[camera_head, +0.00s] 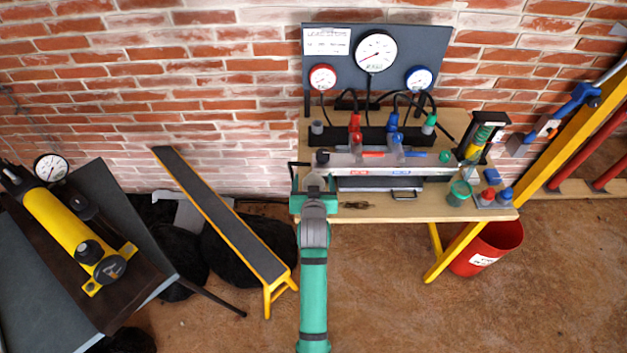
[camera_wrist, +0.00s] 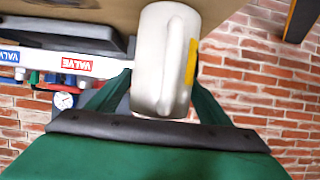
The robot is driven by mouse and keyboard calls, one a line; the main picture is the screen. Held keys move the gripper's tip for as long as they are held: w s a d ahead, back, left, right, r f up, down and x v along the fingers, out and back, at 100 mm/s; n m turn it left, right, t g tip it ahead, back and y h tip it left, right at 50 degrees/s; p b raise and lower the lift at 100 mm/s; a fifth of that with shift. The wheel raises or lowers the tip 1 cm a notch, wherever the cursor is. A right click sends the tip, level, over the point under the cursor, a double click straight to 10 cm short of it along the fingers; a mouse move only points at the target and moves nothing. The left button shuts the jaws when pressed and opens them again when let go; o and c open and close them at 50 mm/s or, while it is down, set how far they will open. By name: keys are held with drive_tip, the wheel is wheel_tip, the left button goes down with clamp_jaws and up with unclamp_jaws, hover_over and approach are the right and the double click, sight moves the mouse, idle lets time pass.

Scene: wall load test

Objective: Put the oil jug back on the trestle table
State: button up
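The oil jug (camera_wrist: 150,50) is pale cream-white with a handle and a yellow label, and fills the middle of the wrist view. My gripper (camera_wrist: 163,85) has a green finger against each side of it and appears shut on it. The wrist picture is upside down, with the wood of the trestle table (camera_wrist: 90,8) at the top, by the jug's base; I cannot tell if they touch. In the head view my gripper (camera_head: 317,185) is at the left front corner of the trestle table (camera_head: 380,212). There the jug is mostly hidden by my arm.
A gauge board (camera_head: 340,75) stands at the back. A yellow pump (camera_head: 65,230) is far left.

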drive_tip(key=shift+r, duration=0.2)
drive_tip(key=v, duration=1.2)
drive_tip(key=s+f, duration=0.4)
drive_tip(key=s, duration=0.6)
drive_tip(key=s+f, duration=0.4)
drive_tip(key=s, duration=0.5)
drive_tip(key=s+r+t, duration=0.1)
drive_tip(key=s+r, duration=0.1)
drive_tip(key=s, duration=0.7)
drive_tip(key=s+r, duration=0.3)
drive_tip(key=s, duration=0.7)
drive_tip(key=shift+s+r+t, duration=0.25)
drive_tip(key=shift+r+t, duration=0.05)
drive_tip(key=shift+t, duration=0.1)
